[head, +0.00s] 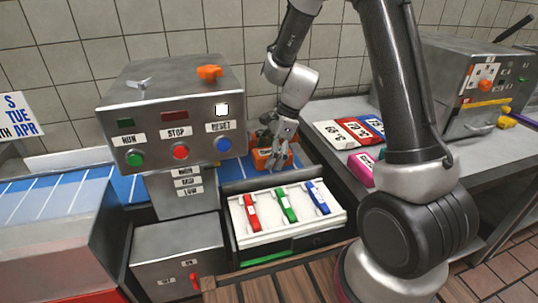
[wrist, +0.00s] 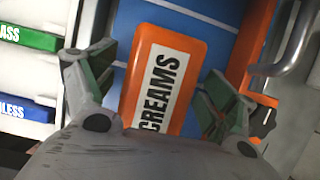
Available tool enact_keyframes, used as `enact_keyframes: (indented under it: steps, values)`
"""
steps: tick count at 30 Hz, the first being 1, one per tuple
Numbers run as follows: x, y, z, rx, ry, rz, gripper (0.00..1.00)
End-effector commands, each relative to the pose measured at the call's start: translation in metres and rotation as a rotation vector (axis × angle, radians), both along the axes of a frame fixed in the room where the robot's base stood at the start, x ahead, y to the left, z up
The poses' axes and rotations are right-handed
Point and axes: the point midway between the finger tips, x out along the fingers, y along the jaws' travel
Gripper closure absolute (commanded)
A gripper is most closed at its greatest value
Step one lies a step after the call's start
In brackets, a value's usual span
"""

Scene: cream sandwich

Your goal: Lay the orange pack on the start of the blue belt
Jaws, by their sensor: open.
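The orange pack (wrist: 188,60) with a white CREAMS label shows in the middle of the wrist view. It appears to lie flat on the blue belt (wrist: 127,20), which has thin white cross lines. My gripper (wrist: 145,78) is open, with one finger on each side of the pack. A gap shows on the left; the right finger is close, and I cannot tell whether it touches. In the head view the pack (head: 262,160) is partly hidden by my gripper (head: 279,150), at the right end of the belt (head: 235,189).
A control box (head: 172,112) with several buttons stands over the belt on the left. A white tray (head: 290,226) with red, green and blue pieces sits in front. Several labelled packs (head: 348,131) lie on the grey counter (head: 325,107) at right. An orange edge (wrist: 242,60) flanks the belt.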

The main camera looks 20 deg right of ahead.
Motion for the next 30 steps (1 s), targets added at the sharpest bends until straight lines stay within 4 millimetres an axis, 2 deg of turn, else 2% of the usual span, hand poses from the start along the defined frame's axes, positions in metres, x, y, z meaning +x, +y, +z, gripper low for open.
enact_keyframes:
  steps: [5,12,18,23,30]
  values:
    - [0.001,-0.007,0.017,0.001,-0.004,-0.002,0.15]
    - [0.001,-0.027,0.067,0.001,-0.006,-0.002,0.15]
    - [0.001,-0.041,0.099,0.0,-0.004,-0.002,0.15]
    - [0.0,-0.046,0.109,0.0,-0.001,0.0,0.15]
    - [0.0,-0.046,0.111,0.0,0.0,0.0,0.15]
